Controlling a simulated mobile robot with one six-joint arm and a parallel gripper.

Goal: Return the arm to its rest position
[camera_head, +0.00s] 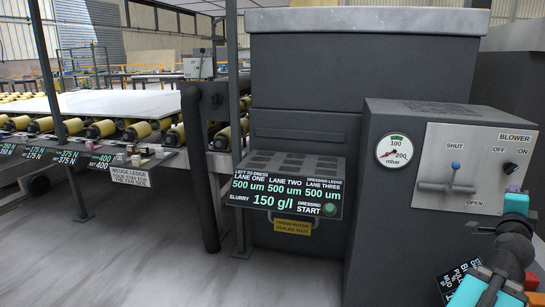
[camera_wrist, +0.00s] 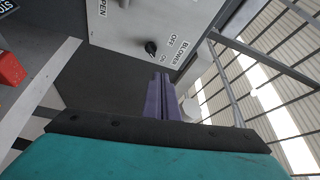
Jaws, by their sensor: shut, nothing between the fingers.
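My gripper (camera_wrist: 162,78) shows in the wrist view as two narrow purple-grey fingers, closed together with nothing between them. They appear below the blower panel (camera_wrist: 125,20) in that picture, close to the dark BLOWER knob (camera_wrist: 151,48); whether they touch it I cannot tell, but a gap seems to show. In the head view, part of my arm (camera_head: 510,245), teal and black, is at the lower right in front of the dark cabinet. The fingers cannot be made out there.
The blower panel (camera_head: 475,190) carries a blue-tipped lever (camera_head: 456,176) and a dark knob (camera_head: 511,167). A pressure gauge (camera_head: 394,150) is left of it. A slurry display (camera_head: 285,190) is at centre. A pale slab (camera_head: 130,104) lies on yellow rollers at left. Open floor (camera_head: 140,260) is lower left.

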